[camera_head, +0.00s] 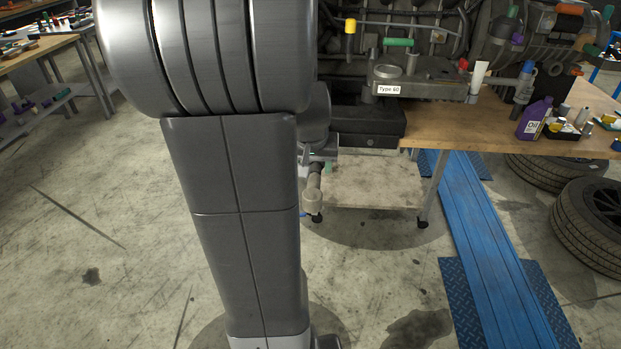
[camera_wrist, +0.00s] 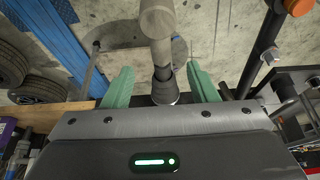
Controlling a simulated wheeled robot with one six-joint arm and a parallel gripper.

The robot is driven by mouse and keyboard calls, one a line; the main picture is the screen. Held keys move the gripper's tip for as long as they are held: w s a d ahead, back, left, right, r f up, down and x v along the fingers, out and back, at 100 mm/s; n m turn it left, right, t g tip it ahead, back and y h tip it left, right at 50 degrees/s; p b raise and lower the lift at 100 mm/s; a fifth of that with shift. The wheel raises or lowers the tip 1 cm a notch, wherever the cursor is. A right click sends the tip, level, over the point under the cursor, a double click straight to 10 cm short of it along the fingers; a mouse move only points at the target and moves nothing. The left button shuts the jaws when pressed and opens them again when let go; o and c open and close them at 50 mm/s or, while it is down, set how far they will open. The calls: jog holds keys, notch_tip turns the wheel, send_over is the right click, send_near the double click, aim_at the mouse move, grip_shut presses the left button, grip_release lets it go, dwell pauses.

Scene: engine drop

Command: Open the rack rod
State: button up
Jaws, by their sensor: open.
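A thick grey rod (camera_wrist: 160,45) with a rounded end and a dark base stands between the green fingers of my gripper (camera_wrist: 160,70) in the wrist view. It looks like the rack rod. The fingers are open, one on each side, with a visible gap to the rod. In the head view, the grey rod (camera_head: 313,190) shows beside the low cart, just right of my arm. My arm hides most of my gripper there; only a bit of green finger (camera_head: 328,167) shows.
The wooden workbench (camera_head: 480,130) with an oil bottle (camera_head: 534,119) stands at the right. The engine (camera_head: 430,75) is behind it. A blue ramp (camera_head: 480,235) and tyres (camera_head: 590,225) lie at the right. The floor at the left is mostly clear.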

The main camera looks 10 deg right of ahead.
aim_at(313, 184)
jog(key=x, duration=1)
jog(key=shift+d+f, duration=0.1)
jog(key=shift+f, duration=0.05)
